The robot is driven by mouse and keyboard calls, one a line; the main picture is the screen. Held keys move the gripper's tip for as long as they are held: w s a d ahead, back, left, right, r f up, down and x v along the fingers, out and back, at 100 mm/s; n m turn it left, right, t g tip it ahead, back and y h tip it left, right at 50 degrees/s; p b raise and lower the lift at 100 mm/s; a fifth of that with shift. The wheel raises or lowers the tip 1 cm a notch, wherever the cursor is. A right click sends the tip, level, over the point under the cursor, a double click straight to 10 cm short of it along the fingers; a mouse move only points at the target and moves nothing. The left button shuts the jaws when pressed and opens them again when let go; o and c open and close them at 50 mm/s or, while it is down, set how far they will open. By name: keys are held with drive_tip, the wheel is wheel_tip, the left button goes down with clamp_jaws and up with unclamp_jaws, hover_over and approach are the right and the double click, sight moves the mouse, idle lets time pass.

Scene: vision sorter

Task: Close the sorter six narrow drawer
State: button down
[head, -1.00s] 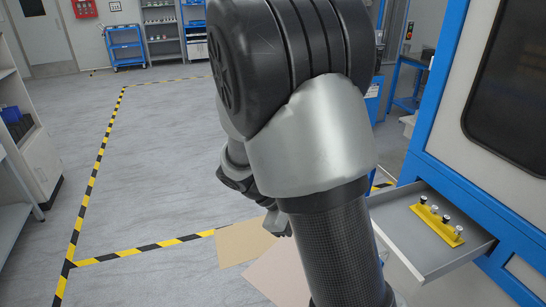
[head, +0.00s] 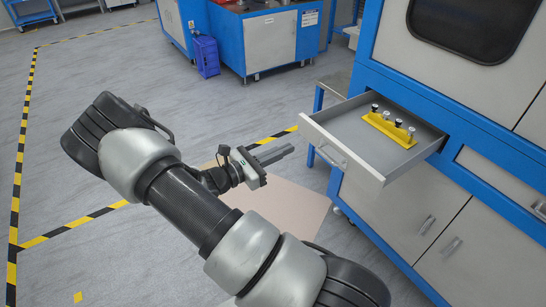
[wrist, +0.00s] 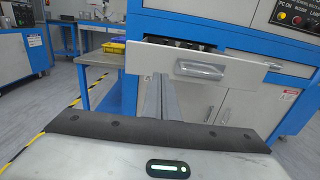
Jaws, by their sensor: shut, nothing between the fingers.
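The narrow drawer (head: 353,140) stands pulled out from the blue and white sorter cabinet (head: 478,143) at the right of the head view. A yellow holder (head: 389,129) with several small knobbed pieces lies inside it. The drawer's front panel and its handle (wrist: 198,70) face me in the wrist view. My gripper (head: 288,152) is shut and empty, to the left of the drawer front and apart from it. In the wrist view the closed fingers (wrist: 158,92) point toward the drawer front, below and left of the handle.
A blue workbench (head: 256,43) and a blue crate (head: 207,56) are further back. Open floor with yellow-black tape lies to the left.

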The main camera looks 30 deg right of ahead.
sight(313, 137)
drive_tip(key=d, duration=0.5)
drive_tip(key=d+b, duration=0.1)
drive_tip(key=d, duration=0.1)
drive_tip(key=shift+w+d, duration=0.3)
drive_tip(key=shift+d, duration=0.15)
